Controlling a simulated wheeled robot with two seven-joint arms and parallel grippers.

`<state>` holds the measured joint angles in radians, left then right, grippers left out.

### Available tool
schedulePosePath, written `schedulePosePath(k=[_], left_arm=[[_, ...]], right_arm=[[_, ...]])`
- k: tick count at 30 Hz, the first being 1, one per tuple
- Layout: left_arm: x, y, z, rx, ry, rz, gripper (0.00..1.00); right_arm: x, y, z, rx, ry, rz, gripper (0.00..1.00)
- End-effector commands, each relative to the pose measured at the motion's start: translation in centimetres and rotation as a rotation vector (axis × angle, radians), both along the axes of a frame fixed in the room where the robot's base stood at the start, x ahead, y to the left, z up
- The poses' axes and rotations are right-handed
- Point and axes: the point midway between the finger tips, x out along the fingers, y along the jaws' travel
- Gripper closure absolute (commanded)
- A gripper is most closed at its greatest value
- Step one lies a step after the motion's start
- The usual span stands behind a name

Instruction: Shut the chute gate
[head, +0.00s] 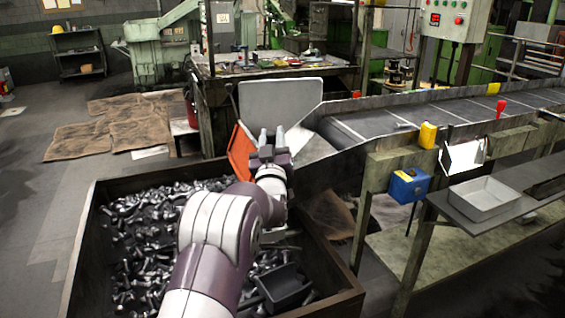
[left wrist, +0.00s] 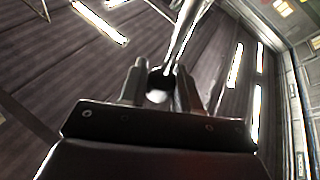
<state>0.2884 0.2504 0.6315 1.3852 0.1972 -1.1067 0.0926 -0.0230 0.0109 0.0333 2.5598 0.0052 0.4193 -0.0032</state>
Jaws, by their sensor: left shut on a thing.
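The orange chute gate (head: 239,151) stands at a slant at the lower end of the chute (head: 345,135), on its left side. A gap shows between the gate and the chute's right side wall. My left gripper (head: 271,137) is at the gate's right edge, above the far side of the bolt crate. In the left wrist view my left gripper (left wrist: 158,85) is shut on a shiny metal bar (left wrist: 187,35), which seems to be the gate's handle. Where the bar joins the gate is hidden. My right gripper is not in view.
The crate (head: 82,247) below holds many loose bolts and a dark scoop (head: 284,287). A grey upright plate (head: 281,96) stands behind the gripper. On the right are a blue box (head: 408,186), a grey tray (head: 484,199) and a control box (head: 455,20).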

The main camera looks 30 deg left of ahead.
Motion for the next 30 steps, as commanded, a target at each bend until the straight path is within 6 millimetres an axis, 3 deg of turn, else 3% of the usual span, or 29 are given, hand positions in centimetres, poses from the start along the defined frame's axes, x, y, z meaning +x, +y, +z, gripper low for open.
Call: schedulePosePath(k=[1,3,12,21,30], left_arm=[[-0.5,0.4,-0.9,-0.022,-0.044,0.002,1.0],[-1.1,0.9,-1.1,-0.06,-0.088,0.001,1.0],[-3.0,2.5,-1.7,-0.193,-0.241,0.002,1.0],[-3.9,3.2,-1.9,-0.258,-0.315,0.002,1.0],[-4.1,3.5,-1.8,-0.274,-0.331,0.004,1.0]], right_arm=[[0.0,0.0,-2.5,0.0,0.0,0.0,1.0],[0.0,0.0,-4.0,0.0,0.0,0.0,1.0],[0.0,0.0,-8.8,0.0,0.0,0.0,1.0],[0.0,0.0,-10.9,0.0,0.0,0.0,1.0],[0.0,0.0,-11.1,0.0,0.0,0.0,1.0]])
